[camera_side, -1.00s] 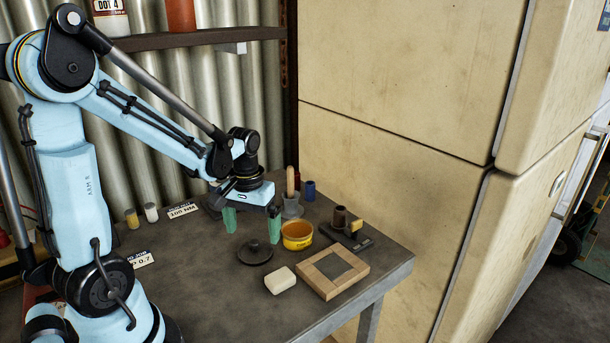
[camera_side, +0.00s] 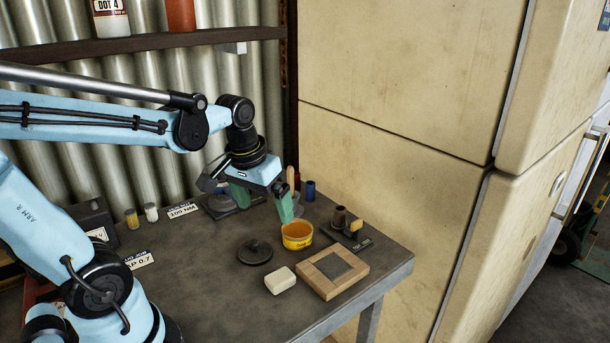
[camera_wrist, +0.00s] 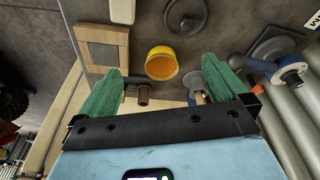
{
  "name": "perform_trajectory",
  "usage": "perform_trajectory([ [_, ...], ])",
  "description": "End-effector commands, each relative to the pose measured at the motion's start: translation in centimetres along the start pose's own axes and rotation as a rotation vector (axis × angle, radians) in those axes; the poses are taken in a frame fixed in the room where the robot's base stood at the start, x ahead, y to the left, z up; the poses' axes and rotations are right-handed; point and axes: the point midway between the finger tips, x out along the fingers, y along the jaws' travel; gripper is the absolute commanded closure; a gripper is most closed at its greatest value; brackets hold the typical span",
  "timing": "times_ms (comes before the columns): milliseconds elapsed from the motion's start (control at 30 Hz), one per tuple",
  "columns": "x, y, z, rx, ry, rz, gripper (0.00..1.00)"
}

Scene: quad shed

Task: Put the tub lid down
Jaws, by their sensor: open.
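The tub lid (camera_side: 255,252), a dark round disc with a raised knob, lies flat on the grey bench to the left of the tub. It also shows at the top of the wrist view (camera_wrist: 186,15). The yellow tub (camera_side: 297,236) stands upright and open, with orange contents visible inside; it also shows in the wrist view (camera_wrist: 161,64). My gripper (camera_side: 262,207) has its green fingers spread with nothing between them. It is above the bench, behind the lid and tub, and touches neither. In the wrist view the fingers (camera_wrist: 163,86) are wide apart.
A wooden frame (camera_side: 352,268) and a pale block (camera_side: 280,280) lie at the front. A brown cylinder (camera_side: 339,217) and a dark tool with a yellow block stand right of the tub. A blue cylinder (camera_side: 310,190) stands at the back.

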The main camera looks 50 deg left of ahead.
Motion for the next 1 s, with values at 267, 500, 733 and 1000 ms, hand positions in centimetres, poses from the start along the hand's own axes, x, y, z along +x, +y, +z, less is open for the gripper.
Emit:
perform_trajectory([
  [267, -0.8, 5.5, 2.3, 0.271, 0.288, 0.094, 0.00],
  [500, -1.0, 7.0, 3.0, 0.348, 0.381, 0.128, 0.00],
  [733, -1.0, 7.0, 3.0, 0.348, 0.383, 0.129, 0.00],
  [1000, -1.0, 7.0, 3.0, 0.347, 0.382, 0.128, 0.00],
])
